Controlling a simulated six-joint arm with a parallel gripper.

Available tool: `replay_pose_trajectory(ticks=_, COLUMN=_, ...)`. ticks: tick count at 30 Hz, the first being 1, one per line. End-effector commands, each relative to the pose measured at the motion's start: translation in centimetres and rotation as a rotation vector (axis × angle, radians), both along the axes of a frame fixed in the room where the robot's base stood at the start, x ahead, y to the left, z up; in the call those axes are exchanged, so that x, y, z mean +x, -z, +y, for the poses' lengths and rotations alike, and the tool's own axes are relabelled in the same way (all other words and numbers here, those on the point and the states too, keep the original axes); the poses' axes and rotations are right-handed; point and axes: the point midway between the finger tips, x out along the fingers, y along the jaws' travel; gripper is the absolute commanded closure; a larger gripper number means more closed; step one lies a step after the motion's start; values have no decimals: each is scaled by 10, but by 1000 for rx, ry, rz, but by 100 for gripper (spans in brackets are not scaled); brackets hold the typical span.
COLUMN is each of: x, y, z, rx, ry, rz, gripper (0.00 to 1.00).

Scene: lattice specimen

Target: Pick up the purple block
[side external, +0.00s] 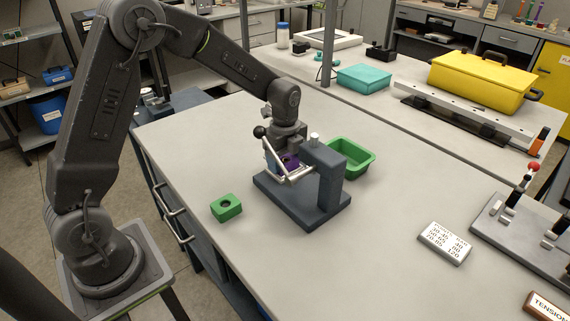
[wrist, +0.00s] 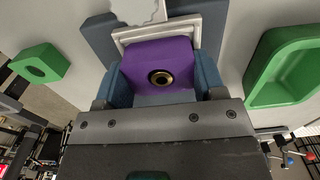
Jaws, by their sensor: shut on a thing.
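The purple block (wrist: 155,58) has a brass-rimmed round hole in the face toward the wrist camera. It sits between the two blue fingers of my gripper (wrist: 162,80), which is shut on it. In the side view the purple block (side external: 290,161) shows only partly, behind silver bars at the dark blue-grey fixture (side external: 325,201). My gripper (side external: 281,161) points down there, largely hidden by the bars and the fixture's arm. A silver frame (wrist: 158,34) lies along the block's far edge in the wrist view. Whether the block touches the fixture's base, I cannot tell.
A green block with a hole (side external: 226,207) lies left of the fixture. An empty green tray (side external: 352,159) stands right behind it. A black-knobbed lever (side external: 260,132) rises close to my gripper.

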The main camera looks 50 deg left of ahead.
Motion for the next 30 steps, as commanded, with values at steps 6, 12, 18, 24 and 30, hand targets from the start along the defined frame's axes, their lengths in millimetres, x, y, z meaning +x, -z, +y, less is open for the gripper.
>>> replay_pose_trajectory(ticks=6, x=0, y=0, z=0, rx=0, ry=0, rz=-1, gripper=61)
replay_pose_trajectory(ticks=12, x=0, y=-2, z=0, rx=0, ry=0, rz=-2, gripper=61)
replay_pose_trajectory(ticks=18, x=1, y=-16, z=0, rx=0, ry=0, rz=-4, gripper=61)
replay_pose_trajectory(ticks=24, x=1, y=-36, z=0, rx=0, ry=0, rz=-4, gripper=61)
replay_pose_trajectory(ticks=30, x=-8, y=-51, z=14, rx=0, ry=-4, rz=-2, gripper=61)
